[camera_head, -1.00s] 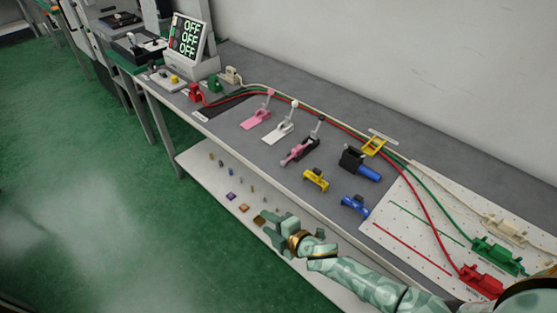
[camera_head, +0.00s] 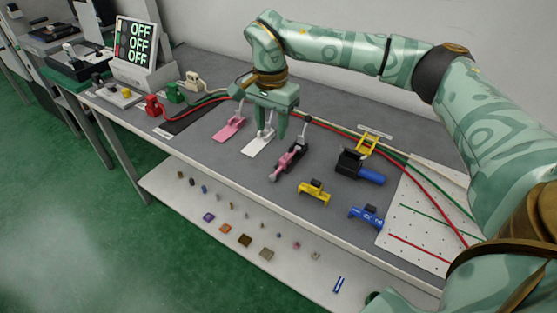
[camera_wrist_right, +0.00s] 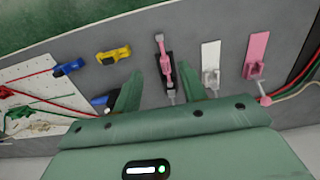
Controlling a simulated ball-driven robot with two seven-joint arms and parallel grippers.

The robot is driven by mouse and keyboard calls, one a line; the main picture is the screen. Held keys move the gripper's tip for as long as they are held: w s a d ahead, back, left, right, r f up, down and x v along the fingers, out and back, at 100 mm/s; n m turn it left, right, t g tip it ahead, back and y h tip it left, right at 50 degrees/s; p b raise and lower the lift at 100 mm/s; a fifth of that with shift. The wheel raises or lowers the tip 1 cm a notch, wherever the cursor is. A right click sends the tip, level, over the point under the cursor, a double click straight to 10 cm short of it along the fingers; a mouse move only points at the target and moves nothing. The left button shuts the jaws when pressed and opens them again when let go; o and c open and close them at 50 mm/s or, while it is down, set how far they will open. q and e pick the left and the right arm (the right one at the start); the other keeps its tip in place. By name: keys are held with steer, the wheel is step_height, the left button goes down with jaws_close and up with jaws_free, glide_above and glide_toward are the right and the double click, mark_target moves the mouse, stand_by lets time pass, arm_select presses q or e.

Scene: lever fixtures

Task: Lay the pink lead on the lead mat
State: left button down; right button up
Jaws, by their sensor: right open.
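The pink lead (camera_head: 288,162) appears to be the slim pink piece lying in a black lever fixture (camera_head: 302,147) at the middle of the table; it also shows in the right wrist view (camera_wrist_right: 162,50). The lead mat seems to be the dark mat (camera_head: 192,122) at the table's left, crossed by red and green cables. My right gripper (camera_head: 262,124) is open and empty above the table, in front of the white lever fixture (camera_head: 260,143) in the head view. In the right wrist view the black fixture shows between its fingers (camera_wrist_right: 160,76). My left gripper is out of view.
A pink lever fixture (camera_head: 228,130) stands left of the white one. Yellow (camera_head: 314,191) and blue (camera_head: 366,215) clips lie to the right, near a white pegboard (camera_head: 415,228). A display (camera_head: 137,48) stands far left. Small pieces lie on the lower shelf.

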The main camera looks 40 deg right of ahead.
steer(key=b, duration=0.4)
glide_above(274, 175)
steer(key=f, duration=1)
steer(key=shift+a+f, duration=0.2)
steer(key=shift+f, duration=0.2)
steer(key=f, duration=0.1)
steer(key=f+b, duration=0.1)
steer(key=f, duration=0.1)
steer(key=f+b, duration=0.1)
steer(key=shift+d+f, duration=0.25)
steer(key=shift+f, duration=0.05)
steer(key=shift+w+f, duration=0.1)
steer(key=shift+f, duration=0.3)
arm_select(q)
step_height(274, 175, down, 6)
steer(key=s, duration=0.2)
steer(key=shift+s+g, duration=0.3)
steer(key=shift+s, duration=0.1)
arm_select(e)
steer(key=shift+r, duration=0.2)
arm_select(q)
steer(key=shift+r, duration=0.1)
arm_select(e)
jaws_close()
